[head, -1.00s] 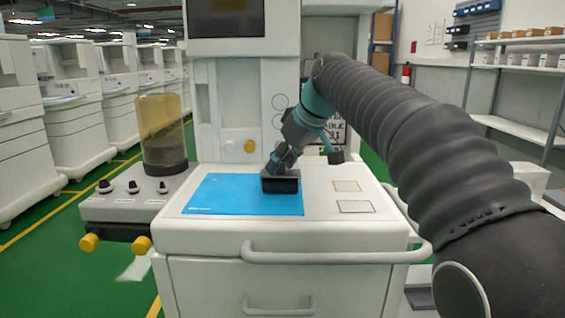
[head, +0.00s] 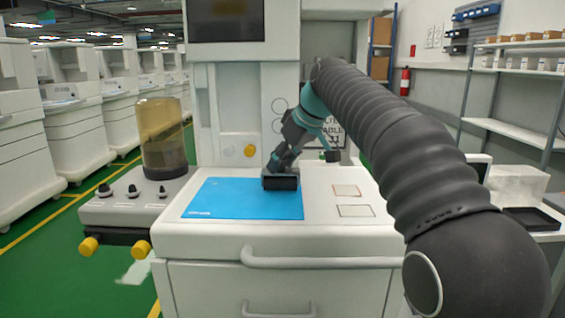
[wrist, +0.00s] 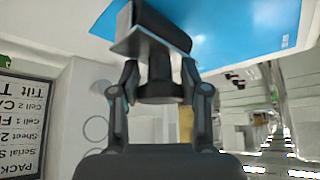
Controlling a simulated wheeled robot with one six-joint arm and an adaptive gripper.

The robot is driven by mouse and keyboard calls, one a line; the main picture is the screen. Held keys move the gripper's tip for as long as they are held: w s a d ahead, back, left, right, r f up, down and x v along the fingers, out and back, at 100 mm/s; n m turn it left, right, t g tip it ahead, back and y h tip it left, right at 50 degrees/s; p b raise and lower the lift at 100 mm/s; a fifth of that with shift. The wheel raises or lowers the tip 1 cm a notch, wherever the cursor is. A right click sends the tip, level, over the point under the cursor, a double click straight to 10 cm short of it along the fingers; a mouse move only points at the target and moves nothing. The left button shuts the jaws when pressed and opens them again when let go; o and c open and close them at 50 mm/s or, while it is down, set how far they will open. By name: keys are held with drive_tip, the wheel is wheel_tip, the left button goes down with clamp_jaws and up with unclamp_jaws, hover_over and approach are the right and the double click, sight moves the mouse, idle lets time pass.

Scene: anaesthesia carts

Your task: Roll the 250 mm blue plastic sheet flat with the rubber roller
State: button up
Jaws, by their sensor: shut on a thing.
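The blue plastic sheet (head: 235,203) lies on the white cart top, and no raised edge shows in the head view. The black rubber roller (head: 281,183) is at the sheet's right part, near its back right corner. My gripper (head: 275,163) is shut on the roller's handle from above and behind. In the wrist view my gripper's fingers (wrist: 160,88) clasp the handle below the roller's grey bracket (wrist: 140,42). The dark roller (wrist: 160,20) there overlaps the blue sheet (wrist: 235,30). Whether the roller presses on the sheet is hard to tell.
Two small outlined rectangles (head: 355,211) mark the cart top right of the sheet. A yellow-tinted canister (head: 162,140) and black knobs (head: 133,191) stand on the left side unit. A handle rail (head: 320,262) crosses the cart front. A shelf with a black tray (head: 532,219) is at right.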

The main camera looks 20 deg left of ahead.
drive_tip(key=shift+w+a, duration=0.2)
drive_tip(key=shift+w, duration=0.7)
drive_tip(key=shift+w+a, duration=0.2)
drive_tip(key=shift+w, duration=0.7)
drive_tip(key=shift+w+a, duration=0.15)
drive_tip(key=shift+w, duration=0.25)
drive_tip(key=shift+w+a+f, duration=0.1)
drive_tip(key=shift+w, duration=0.5)
